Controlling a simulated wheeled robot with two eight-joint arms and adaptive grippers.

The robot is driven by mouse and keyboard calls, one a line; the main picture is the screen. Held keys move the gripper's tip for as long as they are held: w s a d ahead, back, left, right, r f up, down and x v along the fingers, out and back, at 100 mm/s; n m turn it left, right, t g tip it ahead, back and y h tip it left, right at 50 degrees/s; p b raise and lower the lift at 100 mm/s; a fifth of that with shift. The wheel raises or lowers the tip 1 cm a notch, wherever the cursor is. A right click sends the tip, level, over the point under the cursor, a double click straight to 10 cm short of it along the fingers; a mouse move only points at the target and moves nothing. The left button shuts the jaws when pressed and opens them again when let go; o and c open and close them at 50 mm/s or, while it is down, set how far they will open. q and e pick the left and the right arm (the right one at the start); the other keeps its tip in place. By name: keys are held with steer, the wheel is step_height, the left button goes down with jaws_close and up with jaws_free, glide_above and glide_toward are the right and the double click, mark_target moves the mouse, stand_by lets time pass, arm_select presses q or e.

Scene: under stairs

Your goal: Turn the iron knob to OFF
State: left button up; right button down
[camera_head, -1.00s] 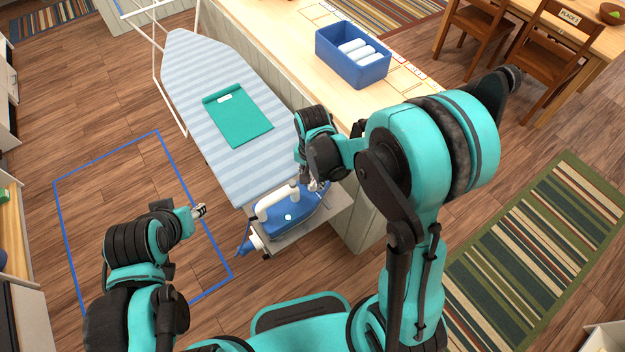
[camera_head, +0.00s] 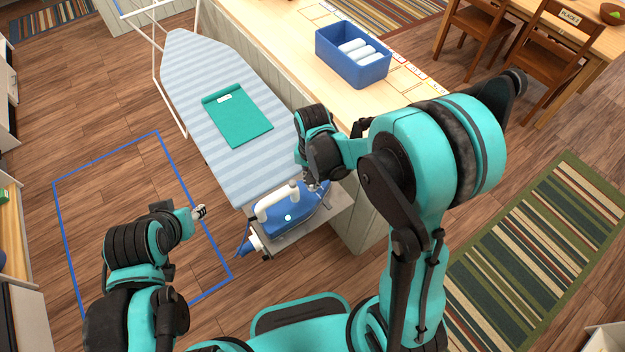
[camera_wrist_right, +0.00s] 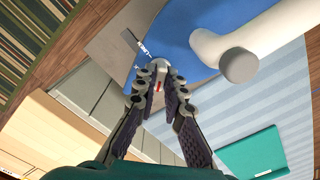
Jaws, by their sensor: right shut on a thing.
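The iron is blue with a white handle (camera_head: 276,201) and rests on the grey plate at the near end of the ironing board. In the right wrist view, its blue body (camera_wrist_right: 185,40) lies beyond my fingers. A pale knob (camera_wrist_right: 160,70) with a red mark sits between the fingertips of my right gripper (camera_wrist_right: 158,87), which is shut on it. Small lettering beside the knob is too blurred to read surely, and the fingers partly hide the knob. In the head view my right gripper (camera_head: 313,187) is at the iron's right end. My left gripper (camera_head: 201,211) is away to the left over the floor.
The striped ironing board (camera_head: 205,75) carries a folded teal cloth (camera_head: 240,117). A wooden counter (camera_head: 285,50) alongside holds a blue bin (camera_head: 350,68) with white rolls. A blue outline (camera_head: 58,215) marks floor at the left. Chairs and a table stand at the upper right.

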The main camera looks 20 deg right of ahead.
steer(key=n+b, duration=0.1)
steer(key=n, duration=0.4)
steer(key=shift+n, duration=0.3)
steer(key=shift+n+b, duration=0.6)
steer(key=shift+n, duration=1.5)
steer(key=c, duration=1.6)
jaws_free()
step_height(320, 180, up, 12)
